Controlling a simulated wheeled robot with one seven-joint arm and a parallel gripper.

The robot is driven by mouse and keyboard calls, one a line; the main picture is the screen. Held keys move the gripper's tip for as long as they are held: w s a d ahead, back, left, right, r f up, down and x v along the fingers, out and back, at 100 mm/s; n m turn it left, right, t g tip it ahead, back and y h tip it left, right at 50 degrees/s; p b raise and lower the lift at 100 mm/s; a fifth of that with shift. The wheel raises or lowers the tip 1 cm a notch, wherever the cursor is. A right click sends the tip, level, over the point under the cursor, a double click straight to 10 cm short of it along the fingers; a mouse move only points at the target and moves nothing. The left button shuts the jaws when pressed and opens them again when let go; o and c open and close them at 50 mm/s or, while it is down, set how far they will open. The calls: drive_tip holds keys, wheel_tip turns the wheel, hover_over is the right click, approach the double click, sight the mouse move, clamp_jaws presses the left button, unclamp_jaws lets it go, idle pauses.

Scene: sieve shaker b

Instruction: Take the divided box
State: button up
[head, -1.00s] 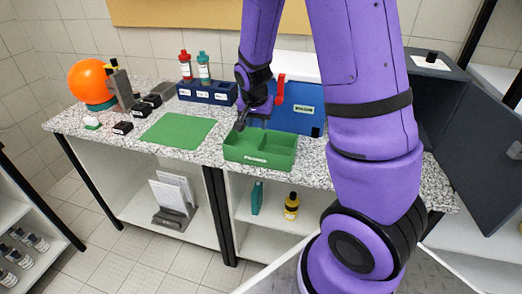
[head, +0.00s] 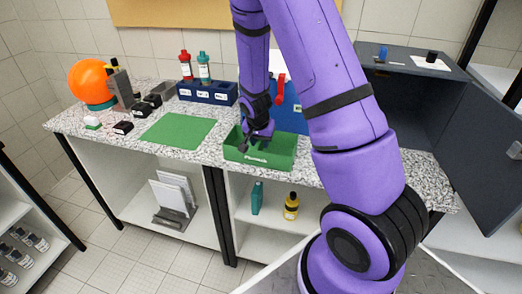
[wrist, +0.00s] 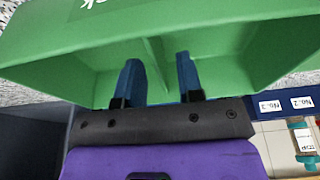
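The divided box (head: 281,160) is green, with a label on its front wall, and stands on the speckled counter. In the wrist view the divided box (wrist: 60,60) fills the upper part, with its thin divider wall (wrist: 150,68) running across the inside. My gripper (head: 250,145) is low over the box's left part in the head view. In the wrist view my gripper (wrist: 158,72) shows two dark blue fingers spread apart, with the divider in the gap between them. I cannot tell whether either finger touches it. My arm hides part of the box's back.
A blue rack (head: 208,93) with red and teal bottles stands behind, left of the box. A green mat (head: 178,131) lies to the left. A blue case (head: 291,119) is close behind the box. A grey cabinet (head: 412,110) stands open at the right.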

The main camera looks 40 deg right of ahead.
sight(261, 146)
drive_tip(key=shift+x, duration=1.8)
drive_tip(key=shift+d+r, duration=0.1)
clamp_jaws()
